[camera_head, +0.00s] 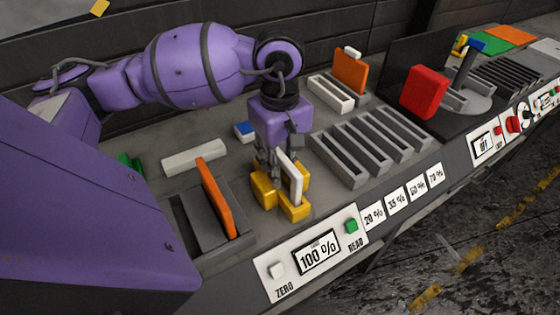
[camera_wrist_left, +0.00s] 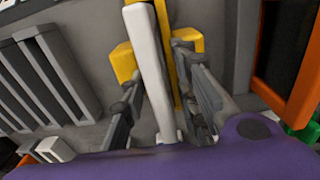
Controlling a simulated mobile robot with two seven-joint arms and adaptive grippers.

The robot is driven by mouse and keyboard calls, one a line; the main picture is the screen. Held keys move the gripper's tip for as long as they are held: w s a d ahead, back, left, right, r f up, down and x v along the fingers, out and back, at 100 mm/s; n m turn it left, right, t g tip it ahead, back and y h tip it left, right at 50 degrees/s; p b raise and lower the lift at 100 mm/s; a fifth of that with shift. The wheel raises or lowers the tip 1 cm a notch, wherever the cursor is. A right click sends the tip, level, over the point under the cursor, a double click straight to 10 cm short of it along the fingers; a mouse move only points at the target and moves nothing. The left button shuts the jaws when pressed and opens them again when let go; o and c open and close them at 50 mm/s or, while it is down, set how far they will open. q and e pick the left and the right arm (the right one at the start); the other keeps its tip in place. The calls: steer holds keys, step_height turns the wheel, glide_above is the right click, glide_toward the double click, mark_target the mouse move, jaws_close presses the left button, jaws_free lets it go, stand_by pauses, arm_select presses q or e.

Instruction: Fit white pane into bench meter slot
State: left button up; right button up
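My left gripper (camera_head: 279,158) is lowered over the pane from above, with one finger on each side. In the left wrist view its fingers (camera_wrist_left: 163,95) are apart, and a gap shows between the pane and the right-hand finger. The pane's lower edge is hidden, so its seating depth cannot be told. My right gripper is not in view.
An orange pane (camera_head: 217,198) stands in a grey holder left of the meter. A grey slotted rack (camera_head: 350,162) is close on the right. Beyond it are another orange pane (camera_head: 350,72) and a red block (camera_head: 424,92). The meter panel (camera_head: 275,268) lines the front edge.

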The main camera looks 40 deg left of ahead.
arm_select(q)
step_height(320, 180, up, 12)
steer(key=shift+r, duration=0.2)
stand_by(0.6)
stand_by(0.4)
